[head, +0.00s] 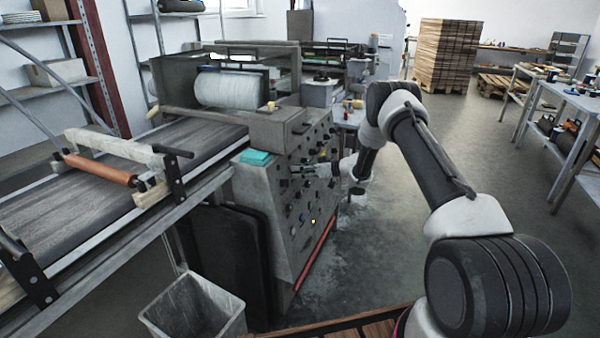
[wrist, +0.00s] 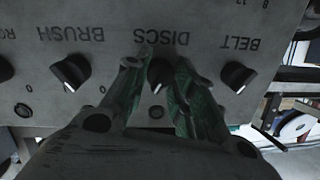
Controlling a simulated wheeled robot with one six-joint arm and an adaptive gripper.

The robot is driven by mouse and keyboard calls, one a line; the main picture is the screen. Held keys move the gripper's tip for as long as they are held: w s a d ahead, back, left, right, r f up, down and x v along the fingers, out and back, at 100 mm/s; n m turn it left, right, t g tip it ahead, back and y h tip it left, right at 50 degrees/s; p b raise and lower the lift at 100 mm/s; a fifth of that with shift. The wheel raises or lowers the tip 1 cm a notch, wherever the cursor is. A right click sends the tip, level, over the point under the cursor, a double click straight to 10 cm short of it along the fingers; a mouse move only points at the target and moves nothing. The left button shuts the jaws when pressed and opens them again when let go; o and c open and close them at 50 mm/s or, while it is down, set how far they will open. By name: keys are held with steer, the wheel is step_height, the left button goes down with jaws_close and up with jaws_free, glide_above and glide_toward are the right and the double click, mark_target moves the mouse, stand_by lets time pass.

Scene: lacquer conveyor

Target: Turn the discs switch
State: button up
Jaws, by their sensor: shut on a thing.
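The discs switch (wrist: 160,73) is a black knob under the upside-down label DISCS in the wrist view. My gripper (wrist: 158,78) has a finger on each side of it and is shut on the knob. The fingers cover part of the knob's sides. In the head view my gripper (head: 306,170) reaches the front of the grey control panel (head: 275,215), and the discs switch cannot be told apart there.
The brush switch (wrist: 71,72) and the belt switch (wrist: 238,76) sit on either side of the discs switch. A conveyor (head: 60,205) extends left of the machine. A grey bin (head: 195,305) stands in front.

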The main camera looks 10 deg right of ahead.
steer(key=shift+f+m, duration=0.1)
steer(key=shift+m, duration=0.4)
steer(key=o, duration=1.1)
steer(key=shift+c, duration=0.2)
steer(key=shift+d, duration=0.1)
steer(key=v, duration=1.2)
